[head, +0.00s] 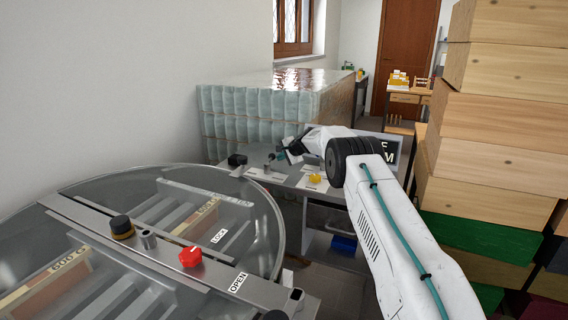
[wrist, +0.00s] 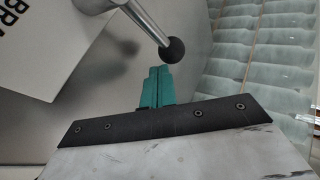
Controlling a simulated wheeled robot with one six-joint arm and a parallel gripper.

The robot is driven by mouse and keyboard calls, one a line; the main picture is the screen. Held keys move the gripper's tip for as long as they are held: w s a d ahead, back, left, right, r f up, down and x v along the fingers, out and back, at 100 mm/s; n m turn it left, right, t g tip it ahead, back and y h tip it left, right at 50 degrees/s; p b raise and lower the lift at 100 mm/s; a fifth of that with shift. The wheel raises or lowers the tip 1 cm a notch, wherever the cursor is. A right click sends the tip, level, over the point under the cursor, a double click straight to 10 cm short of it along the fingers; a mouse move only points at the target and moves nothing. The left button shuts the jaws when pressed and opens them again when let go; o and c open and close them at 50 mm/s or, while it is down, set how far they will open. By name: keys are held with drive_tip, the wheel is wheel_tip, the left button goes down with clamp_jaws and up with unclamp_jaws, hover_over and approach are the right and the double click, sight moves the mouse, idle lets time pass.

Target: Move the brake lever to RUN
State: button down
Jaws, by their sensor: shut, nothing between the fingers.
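The brake lever is a silver rod ending in a black ball knob (wrist: 173,50) in the wrist view. It slants down and right from the top, beside a white plate (wrist: 35,40) whose partly visible lettering begins "BR". My gripper (wrist: 157,75) has its teal fingers shut together with nothing between them. Its tips show just below and left of the knob; I cannot tell whether they touch. In the head view my gripper (head: 280,156) is over the grey panel (head: 287,182), close to the small lever, which is partly hidden there. The lever's RUN mark is not readable.
A black knob (head: 237,160) and a yellow knob (head: 315,178) stand on the panel. Glass blocks (head: 245,115) rise behind it. A clear-lidded drum (head: 150,230) with a red knob (head: 191,257) fills the front left. Stacked wooden boxes (head: 490,130) stand at right.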

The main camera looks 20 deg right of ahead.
drive_tip(key=shift+w+a, duration=0.25)
drive_tip(key=shift+w, duration=0.35)
drive_tip(key=shift+w+a, duration=0.2)
drive_tip(key=shift+w, duration=0.35)
drive_tip(key=shift+w+a, duration=0.25)
drive_tip(key=shift+w, duration=0.05)
drive_tip(key=shift+a, duration=0.15)
drive_tip(key=shift+s+d+f, duration=0.15)
drive_tip(key=shift+s+d, duration=0.05)
drive_tip(key=shift+d, duration=0.15)
drive_tip(key=d, duration=0.1)
drive_tip(key=s+d, duration=0.1)
drive_tip(key=d, duration=0.1)
drive_tip(key=shift+s+f, duration=0.25)
drive_tip(key=shift+s, duration=0.05)
drive_tip(key=s+d+r, duration=0.4)
drive_tip(key=d+r, duration=0.2)
drive_tip(key=shift+d, duration=0.3)
